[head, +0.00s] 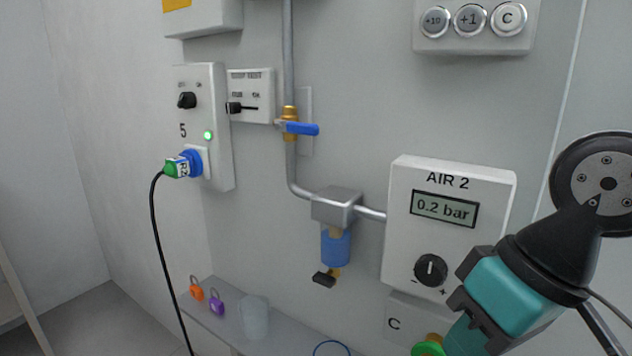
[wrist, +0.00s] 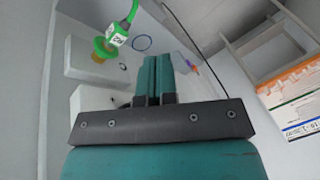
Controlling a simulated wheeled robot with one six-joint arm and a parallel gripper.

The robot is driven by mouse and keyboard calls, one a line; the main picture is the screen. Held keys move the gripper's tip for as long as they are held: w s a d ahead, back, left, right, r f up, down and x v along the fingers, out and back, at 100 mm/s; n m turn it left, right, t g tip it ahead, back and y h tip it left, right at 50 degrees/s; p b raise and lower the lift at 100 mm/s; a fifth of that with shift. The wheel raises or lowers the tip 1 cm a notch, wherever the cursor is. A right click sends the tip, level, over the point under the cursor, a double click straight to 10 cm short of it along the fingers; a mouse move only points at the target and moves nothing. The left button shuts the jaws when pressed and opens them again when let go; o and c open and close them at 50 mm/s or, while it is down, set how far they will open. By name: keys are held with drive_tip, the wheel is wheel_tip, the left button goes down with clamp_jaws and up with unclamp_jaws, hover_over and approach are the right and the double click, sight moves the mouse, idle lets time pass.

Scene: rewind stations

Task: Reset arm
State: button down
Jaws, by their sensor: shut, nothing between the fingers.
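My gripper (wrist: 155,75) shows in the wrist view with its two teal fingers pressed together and nothing between them. In the head view its teal body hangs at the lower right, in front of the wall beside the AIR 2 panel (head: 449,230); the fingertips are not visible there. In the wrist view a green plug with a white label (wrist: 116,36) sits on a brass fitting (wrist: 102,49), to the left of the fingers and apart from them.
A blue-handled valve (head: 302,128) and a filter with a blue bowl (head: 335,247) are on the wall pipe. A black cable (head: 163,250) hangs from a socket panel (head: 218,130). A ledge holds padlocks (head: 217,302) and a cup (head: 254,317). Shelving with a labelled box (wrist: 291,100) is at right.

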wheel_tip(320, 180, up, 16)
drive_tip(key=s+n+g+p, duration=0.1)
drive_tip(key=s+p, duration=0.1)
drive_tip(key=p, duration=1.5)
drive_tip(key=shift+s+d+n, duration=0.3)
drive_tip(key=shift+s+n, duration=0.1)
